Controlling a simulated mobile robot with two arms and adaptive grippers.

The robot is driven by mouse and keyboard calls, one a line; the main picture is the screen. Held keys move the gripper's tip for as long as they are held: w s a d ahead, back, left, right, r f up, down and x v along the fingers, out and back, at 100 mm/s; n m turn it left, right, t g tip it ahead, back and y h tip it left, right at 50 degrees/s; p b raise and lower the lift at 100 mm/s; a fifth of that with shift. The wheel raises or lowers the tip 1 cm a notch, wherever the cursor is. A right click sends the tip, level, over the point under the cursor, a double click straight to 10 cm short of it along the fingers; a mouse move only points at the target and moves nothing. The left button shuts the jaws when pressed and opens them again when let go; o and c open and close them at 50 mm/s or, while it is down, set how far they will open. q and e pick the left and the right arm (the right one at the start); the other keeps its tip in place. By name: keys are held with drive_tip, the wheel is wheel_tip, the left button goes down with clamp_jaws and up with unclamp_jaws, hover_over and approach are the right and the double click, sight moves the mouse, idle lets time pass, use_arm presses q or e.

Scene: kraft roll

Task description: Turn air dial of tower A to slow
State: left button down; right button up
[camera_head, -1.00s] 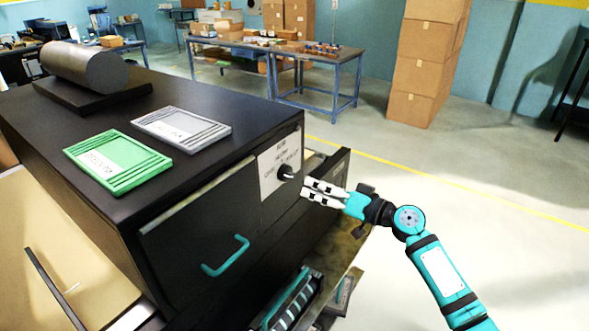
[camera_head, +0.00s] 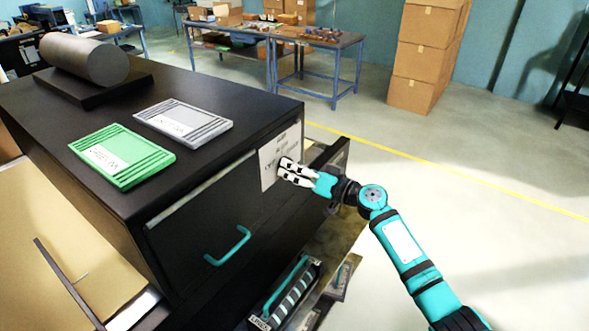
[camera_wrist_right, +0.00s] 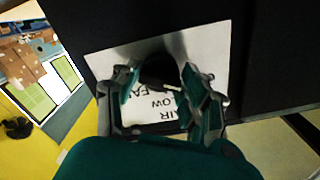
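The black air dial (camera_wrist_right: 160,72) sits on a white label plate (camera_wrist_right: 212,58) with partly hidden, upside-down lettering, in the right wrist view. The plate (camera_head: 268,165) is on the upper front of the dark cabinet, right of a drawer with a teal handle, in the head view. My right gripper (camera_head: 285,170) is at the plate and hides the dial there. In the right wrist view its two fingers (camera_wrist_right: 160,90) stand apart, one on each side of the dial. Whether they touch it I cannot tell. The dial's pointer setting is not readable. My left gripper is not in view.
A green tray (camera_head: 120,155), a grey tray (camera_head: 183,122) and a dark cylinder (camera_head: 90,60) on a base lie on the cabinet top. An open drawer (camera_head: 335,235) with dark items juts out below. The floor to the right is clear; stacked cartons (camera_head: 425,55) stand behind.

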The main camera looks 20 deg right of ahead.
drive_tip(key=c, duration=0.6)
drive_tip(key=shift+m, duration=0.4)
drive_tip(key=shift+r+m+b, duration=0.1)
drive_tip(key=shift+m+b, duration=0.7)
drive_tip(key=shift+m, duration=4.7)
drive_tip(key=o, duration=1.2)
drive_tip(key=shift+c, duration=0.2)
